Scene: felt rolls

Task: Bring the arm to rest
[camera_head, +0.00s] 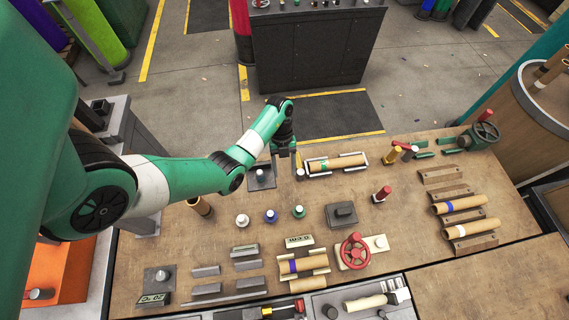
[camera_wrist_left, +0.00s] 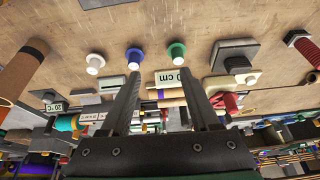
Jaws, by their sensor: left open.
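My left arm comes in from the left in the head view and reaches over the far part of the wooden workbench (camera_head: 215,245). My left gripper (camera_head: 284,166) points down near the bench's far edge, between a dark square plate with a knob (camera_head: 261,177) and a cradle holding a cardboard roll (camera_head: 337,163). In the left wrist view its two fingers (camera_wrist_left: 158,76) stand well apart with nothing gripped between them. Whether the fingertips touch the bench cannot be told. My right gripper is not in view.
White, blue and green knobs (camera_head: 270,215) stand on the bench in front of the gripper. A red handwheel (camera_head: 355,251), a dark block (camera_head: 341,214) and a rack with rolls (camera_head: 462,205) lie further right. A dark cabinet (camera_head: 310,55) stands beyond the bench.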

